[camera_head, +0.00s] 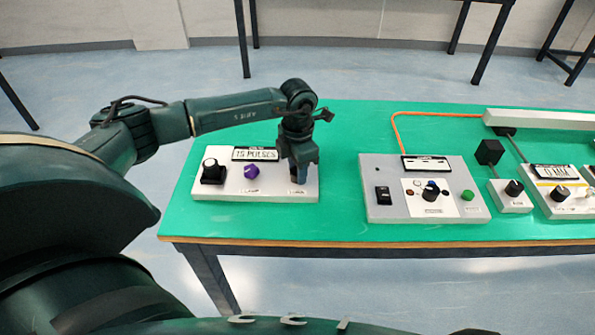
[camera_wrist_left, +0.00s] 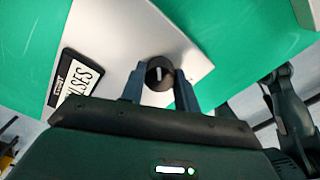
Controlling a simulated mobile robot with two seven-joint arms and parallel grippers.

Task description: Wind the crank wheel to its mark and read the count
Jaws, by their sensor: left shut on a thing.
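A pale control box (camera_head: 225,193) stands at the left of the green table. Its display (camera_head: 255,154) appears to read "15 PULSES"; part of it shows in the left wrist view (camera_wrist_left: 80,80). A black wheel-like control (camera_head: 211,172) is at the box's left, and a purple knob (camera_head: 251,171) is in the middle. My left gripper (camera_head: 298,181) points down over the box's right end. It is shut on a black round knob (camera_wrist_left: 160,72) with a white line, between its two fingers in the left wrist view. In the head view the gripper hides this knob. My right gripper is out of view.
A second grey box (camera_head: 380,211) with a black switch, dial and green button stands right of centre. Smaller boxes (camera_head: 512,202) with knobs stand farther right. An orange cable (camera_head: 396,130) runs behind. The green table (camera_head: 340,140) is bare between the two larger boxes.

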